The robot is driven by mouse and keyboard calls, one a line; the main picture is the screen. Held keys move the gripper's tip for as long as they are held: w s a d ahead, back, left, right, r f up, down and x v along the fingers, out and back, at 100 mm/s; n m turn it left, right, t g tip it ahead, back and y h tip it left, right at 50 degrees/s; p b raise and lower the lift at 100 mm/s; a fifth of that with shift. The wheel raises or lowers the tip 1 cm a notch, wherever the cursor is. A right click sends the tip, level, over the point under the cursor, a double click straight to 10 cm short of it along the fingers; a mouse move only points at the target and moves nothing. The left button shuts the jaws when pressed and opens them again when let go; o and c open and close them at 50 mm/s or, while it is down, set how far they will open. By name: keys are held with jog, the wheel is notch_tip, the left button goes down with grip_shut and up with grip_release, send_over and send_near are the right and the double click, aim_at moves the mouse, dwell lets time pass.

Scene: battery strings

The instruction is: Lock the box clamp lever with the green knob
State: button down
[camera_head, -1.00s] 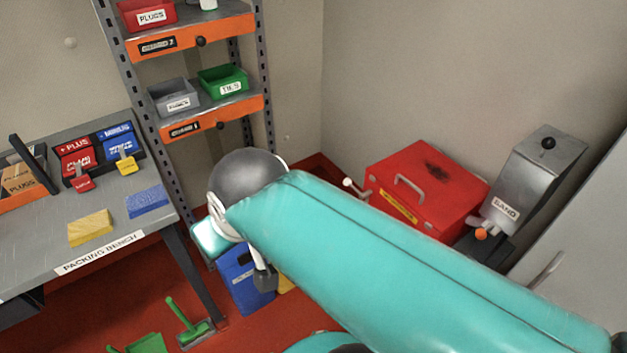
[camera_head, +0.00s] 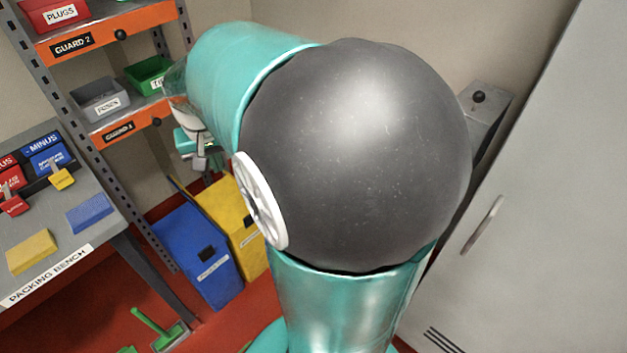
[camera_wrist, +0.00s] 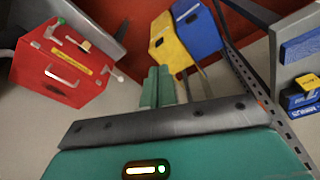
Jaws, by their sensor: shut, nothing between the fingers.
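In the wrist view a red box (camera_wrist: 40,75) with pale handles and a yellow label stands at the left. A small pale lever with a green knob (camera_wrist: 61,21) sticks up at its upper edge. The lever's exact angle is too small to tell. Another pale lever (camera_wrist: 116,76) juts from the box's right side. My gripper (camera_wrist: 158,72) is shut and empty, its teal fingers together, to the right of the box and apart from it. In the head view my gripper (camera_head: 207,155) is partly visible near the shelf. My arm hides the red box there.
A blue bin (camera_head: 200,262) and a yellow bin (camera_head: 232,215) stand on the red floor beside the shelf rack (camera_head: 112,190). The packing bench (camera_head: 75,225) is at the left. A grey cabinet (camera_head: 540,200) stands at the right, with a grey dispenser (camera_head: 487,100) behind my arm.

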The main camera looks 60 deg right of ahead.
jog(key=d+f+m+g, duration=0.45)
jog(key=d+f, duration=1.05)
jog(key=d, duration=0.5)
jog(key=s+d+f+m, duration=0.1)
jog(key=s+d+f, duration=0.3)
jog(key=f, duration=0.2)
jog(key=s+d+f+m+g+y, duration=0.1)
jog(key=s+d+f+m, duration=0.1)
jog(key=s+d+f, duration=0.2)
jog(key=s+d+f+m+g, duration=0.1)
jog(key=s+d+f, duration=0.3)
jog(key=f, duration=0.5)
jog(key=shift+d+m, duration=0.25)
jog(key=shift+m, duration=0.3)
jog(key=shift+f, duration=0.15)
jog(key=x, duration=0.9)
jog(key=shift+s+a+f, duration=0.15)
jog(key=shift+s+f, duration=0.1)
jog(key=shift+s, duration=0.05)
jog(key=shift+s+r, duration=0.2)
jog(key=shift+s, duration=0.75)
jog(key=shift+s+r, duration=0.2)
jog(key=shift+s, duration=0.8)
jog(key=shift+f+g, duration=0.1)
jog(key=shift+g, duration=0.25)
